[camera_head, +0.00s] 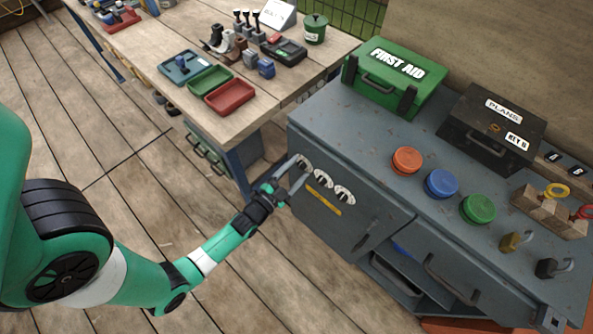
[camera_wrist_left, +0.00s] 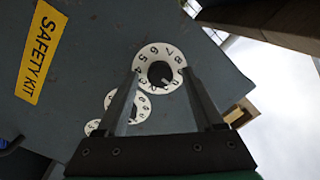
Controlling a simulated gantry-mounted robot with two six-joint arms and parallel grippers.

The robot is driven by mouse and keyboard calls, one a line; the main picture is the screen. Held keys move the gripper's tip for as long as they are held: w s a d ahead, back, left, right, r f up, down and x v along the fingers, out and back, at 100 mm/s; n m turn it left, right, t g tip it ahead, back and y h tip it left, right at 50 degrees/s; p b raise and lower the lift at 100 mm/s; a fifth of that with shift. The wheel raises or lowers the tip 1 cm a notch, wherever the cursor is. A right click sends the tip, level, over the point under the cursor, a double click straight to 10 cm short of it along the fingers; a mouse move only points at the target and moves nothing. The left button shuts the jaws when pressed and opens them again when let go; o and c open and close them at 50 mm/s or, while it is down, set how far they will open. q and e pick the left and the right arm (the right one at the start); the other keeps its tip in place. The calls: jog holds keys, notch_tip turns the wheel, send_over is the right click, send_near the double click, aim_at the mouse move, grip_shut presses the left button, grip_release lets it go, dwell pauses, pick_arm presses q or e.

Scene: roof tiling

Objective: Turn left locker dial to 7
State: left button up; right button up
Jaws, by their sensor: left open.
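A row of three white-faced dials is on the front of the grey locker (camera_head: 360,212). The left locker dial (camera_head: 305,162) is beside my left gripper's fingertips in the head view. In the left wrist view the nearest dial (camera_wrist_left: 148,55) has black numerals and a dark central knob (camera_wrist_left: 160,75). My left gripper (camera_head: 294,170) is open, and its fingers show on either side of this knob in the wrist view; I cannot tell whether they touch it. The middle dial (camera_head: 323,180) and right dial (camera_head: 344,194) are apart from the gripper. My right gripper is not in view.
A yellow SAFETY KIT label (camera_head: 322,202) is below the dials. On the locker top are a green first aid box (camera_head: 397,80), a black plans box (camera_head: 490,130) and red, blue and green round buttons. A wooden workbench (camera_head: 190,112) stands at the left.

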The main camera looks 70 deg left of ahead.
pick_arm(q)
grip_shut()
jog(key=shift+n, duration=0.3)
jog(key=n+p, duration=0.2)
jog(key=n, duration=0.3)
jog(key=shift+r, duration=0.15)
jog(key=n+p, duration=0.2)
jog(key=n, duration=0.3)
jog(key=shift+s+a+h, duration=0.1)
jog(key=shift+h, duration=0.2)
jog(key=n+p, duration=0.2)
jog(key=n, duration=0.3)
jog(key=shift+n+h, duration=0.3)
jog(key=shift+n+p, duration=0.6)
jog(key=shift+n, duration=1.6)
